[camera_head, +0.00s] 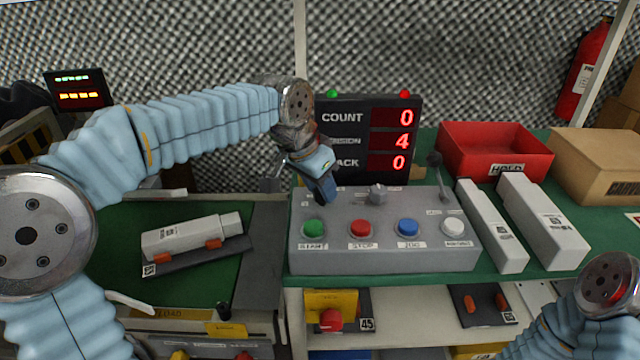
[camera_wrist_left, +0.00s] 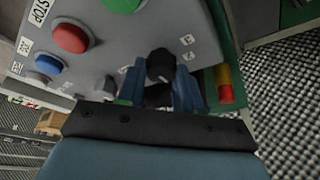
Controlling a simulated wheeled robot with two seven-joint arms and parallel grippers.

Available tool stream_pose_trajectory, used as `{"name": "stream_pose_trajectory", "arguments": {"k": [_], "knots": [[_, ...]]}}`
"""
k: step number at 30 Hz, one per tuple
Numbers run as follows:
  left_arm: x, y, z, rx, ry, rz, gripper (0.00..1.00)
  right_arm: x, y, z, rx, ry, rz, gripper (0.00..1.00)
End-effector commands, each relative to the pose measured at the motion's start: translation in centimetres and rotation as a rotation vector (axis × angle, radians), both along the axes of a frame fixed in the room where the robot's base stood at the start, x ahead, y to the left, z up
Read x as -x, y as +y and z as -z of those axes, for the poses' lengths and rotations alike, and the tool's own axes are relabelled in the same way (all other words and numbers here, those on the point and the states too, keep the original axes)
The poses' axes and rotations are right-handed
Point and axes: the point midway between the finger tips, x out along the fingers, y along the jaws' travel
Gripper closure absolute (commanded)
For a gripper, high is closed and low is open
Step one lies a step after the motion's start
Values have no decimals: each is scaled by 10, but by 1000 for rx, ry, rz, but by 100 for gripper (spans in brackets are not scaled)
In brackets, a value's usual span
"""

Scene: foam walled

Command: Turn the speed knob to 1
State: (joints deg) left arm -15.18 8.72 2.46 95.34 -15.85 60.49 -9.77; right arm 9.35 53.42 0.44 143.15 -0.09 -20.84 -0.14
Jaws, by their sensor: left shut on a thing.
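The grey control box (camera_head: 385,262) stands on the green bench with several coloured buttons along its front. My left gripper (camera_head: 326,196) points down at the box's back left, above the green button (camera_head: 314,228). In the left wrist view the left gripper (camera_wrist_left: 161,88) is shut on a black knob (camera_wrist_left: 160,65), one blue finger on each side. Small white labels ring this knob, too small to read, so its setting cannot be told. In the head view the gripper hides the knob. A second, grey knob (camera_head: 377,194) sits to its right, untouched. My right gripper is out of view.
A display (camera_head: 368,138) behind the box reads 0, 4 and 0. A lever (camera_head: 437,165) rises at the box's back right. White boxes (camera_head: 542,222) and a red bin (camera_head: 492,148) stand to the right. A white part (camera_head: 190,238) lies at the left.

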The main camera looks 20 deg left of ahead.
Motion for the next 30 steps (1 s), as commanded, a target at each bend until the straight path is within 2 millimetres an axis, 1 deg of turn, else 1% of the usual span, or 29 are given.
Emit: {"name": "stream_pose_trajectory", "arguments": {"k": [4, 5, 6, 9, 17, 20, 23, 30], "knots": [[0, 0, 0, -1, -1, 1, 95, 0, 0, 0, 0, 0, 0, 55], [0, 0, 0, -1, -1, 1, 60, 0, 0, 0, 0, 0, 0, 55], [0, 0, 0, -1, 0, 0, 54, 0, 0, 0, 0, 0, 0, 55], [0, 0, 0, -1, 0, 0, 40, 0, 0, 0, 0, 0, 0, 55], [0, 0, -1, -1, 0, 0, 40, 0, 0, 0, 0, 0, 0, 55], [1, 1, -6, 1, -2, -1, 40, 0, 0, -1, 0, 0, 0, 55], [6, 4, -21, 2, -4, -1, 40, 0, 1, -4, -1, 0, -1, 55], [26, 15, -76, 2, -5, -1, 40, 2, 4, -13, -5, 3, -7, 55]]}}
